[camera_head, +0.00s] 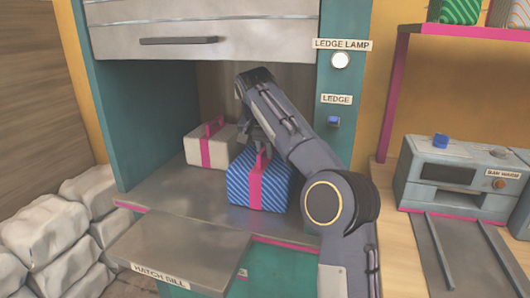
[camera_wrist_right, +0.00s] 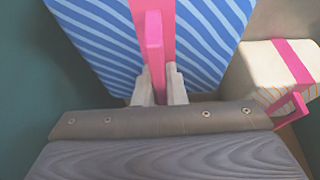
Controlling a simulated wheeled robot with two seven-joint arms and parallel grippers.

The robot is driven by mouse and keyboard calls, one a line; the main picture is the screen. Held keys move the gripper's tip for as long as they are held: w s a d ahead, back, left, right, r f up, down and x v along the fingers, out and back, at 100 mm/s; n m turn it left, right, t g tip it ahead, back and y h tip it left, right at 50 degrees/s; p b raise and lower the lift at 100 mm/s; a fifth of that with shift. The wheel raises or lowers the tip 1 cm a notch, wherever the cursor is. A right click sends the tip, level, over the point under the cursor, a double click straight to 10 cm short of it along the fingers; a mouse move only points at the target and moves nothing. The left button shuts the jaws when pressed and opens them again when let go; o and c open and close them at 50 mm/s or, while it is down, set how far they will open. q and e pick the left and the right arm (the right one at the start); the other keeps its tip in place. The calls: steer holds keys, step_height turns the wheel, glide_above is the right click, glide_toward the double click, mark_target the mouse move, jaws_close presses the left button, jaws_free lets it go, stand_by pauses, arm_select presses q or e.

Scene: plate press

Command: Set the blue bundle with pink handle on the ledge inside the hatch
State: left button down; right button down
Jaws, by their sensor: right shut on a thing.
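The blue striped bundle (camera_head: 237,183) with its pink band and pink handle (camera_head: 261,161) is inside the hatch, at the right of the grey ledge (camera_head: 180,188). It looks upright on or just over the ledge; I cannot tell whether it touches. My right gripper (camera_head: 258,143) reaches in from the right and is shut on the pink handle. In the right wrist view the two fingers (camera_wrist_right: 158,90) clasp the handle (camera_wrist_right: 154,45), with the blue bundle (camera_wrist_right: 95,40) beyond. My arm hides the bundle's right side. My left gripper is not in view.
A white bundle with pink handle (camera_head: 205,150) stands left of the blue one, close by. The raised grey hatch door (camera_head: 200,30) is above. The hatch sill (camera_head: 175,255) juts out in front. Teal side walls bound the opening. A grey device (camera_head: 455,180) stands right.

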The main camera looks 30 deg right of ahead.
steer(key=shift+r, duration=0.1)
steer(key=c, duration=1.5)
jaws_free()
